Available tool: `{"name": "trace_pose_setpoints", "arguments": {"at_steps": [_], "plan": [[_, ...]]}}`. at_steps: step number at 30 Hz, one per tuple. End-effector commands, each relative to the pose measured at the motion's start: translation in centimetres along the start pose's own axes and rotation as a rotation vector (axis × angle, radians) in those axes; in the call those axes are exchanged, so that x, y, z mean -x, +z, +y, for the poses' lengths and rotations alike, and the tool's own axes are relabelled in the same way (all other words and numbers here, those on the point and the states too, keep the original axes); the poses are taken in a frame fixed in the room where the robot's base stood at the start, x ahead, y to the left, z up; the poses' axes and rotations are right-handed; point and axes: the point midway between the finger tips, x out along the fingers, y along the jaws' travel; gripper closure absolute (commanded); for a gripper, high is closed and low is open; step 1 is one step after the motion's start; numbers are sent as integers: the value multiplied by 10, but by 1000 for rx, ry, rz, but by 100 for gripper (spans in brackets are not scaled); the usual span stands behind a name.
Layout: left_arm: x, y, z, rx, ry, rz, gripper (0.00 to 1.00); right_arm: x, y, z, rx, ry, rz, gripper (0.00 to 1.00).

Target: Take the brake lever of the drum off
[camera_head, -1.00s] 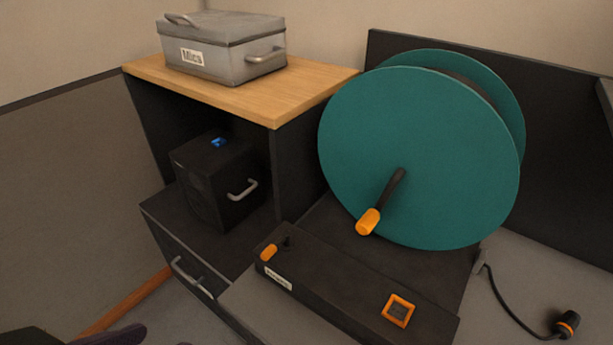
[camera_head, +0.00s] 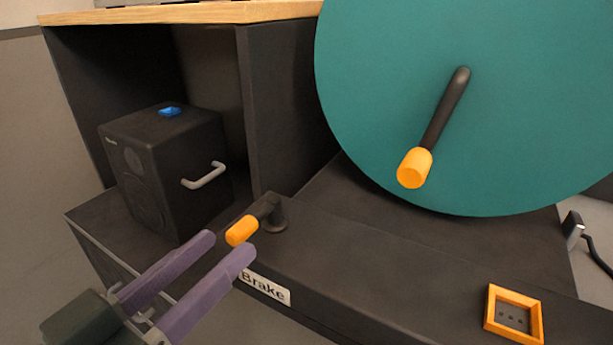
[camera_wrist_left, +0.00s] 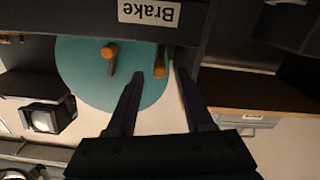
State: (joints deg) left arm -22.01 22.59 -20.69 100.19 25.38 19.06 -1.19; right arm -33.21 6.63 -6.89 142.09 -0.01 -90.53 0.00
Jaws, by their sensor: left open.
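The brake lever (camera_head: 243,227) is a short black arm with an orange tip on a black post, on top of the dark drum base by the "Brake" label (camera_head: 264,287). The teal drum (camera_head: 510,110) stands behind it, with a black crank (camera_head: 433,130) that ends in an orange knob. My left gripper (camera_head: 226,247) has two purple fingers, open and empty, with the tips just short of the orange lever tip. In the left wrist view, the lever's orange tip (camera_wrist_left: 160,71) shows just beyond the open fingertips. My right gripper is out of view.
A black speaker-like box (camera_head: 170,165) with a grey handle and a blue top piece sits in the shelf at left, under a wooden top (camera_head: 190,13). An orange-framed socket (camera_head: 513,315) is on the base at right. A cable plug (camera_head: 573,229) is at the far right.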

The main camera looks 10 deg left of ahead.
Motion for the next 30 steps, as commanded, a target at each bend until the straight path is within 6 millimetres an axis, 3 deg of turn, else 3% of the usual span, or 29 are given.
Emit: {"name": "trace_pose_setpoints", "arguments": {"at_steps": [3, 10, 15, 23, 30], "plan": [[-26, -1, 0, 0, 0, 6, 48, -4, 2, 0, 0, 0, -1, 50], [-63, 1, 0, 0, 0, 1, 48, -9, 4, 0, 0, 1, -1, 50], [-74, 0, 0, -1, 0, 0, 48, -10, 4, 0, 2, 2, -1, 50], [-75, 0, 0, -1, 0, -1, 48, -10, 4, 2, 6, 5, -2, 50], [-75, 0, 0, -1, 0, -1, 75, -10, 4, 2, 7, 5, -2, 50]]}}
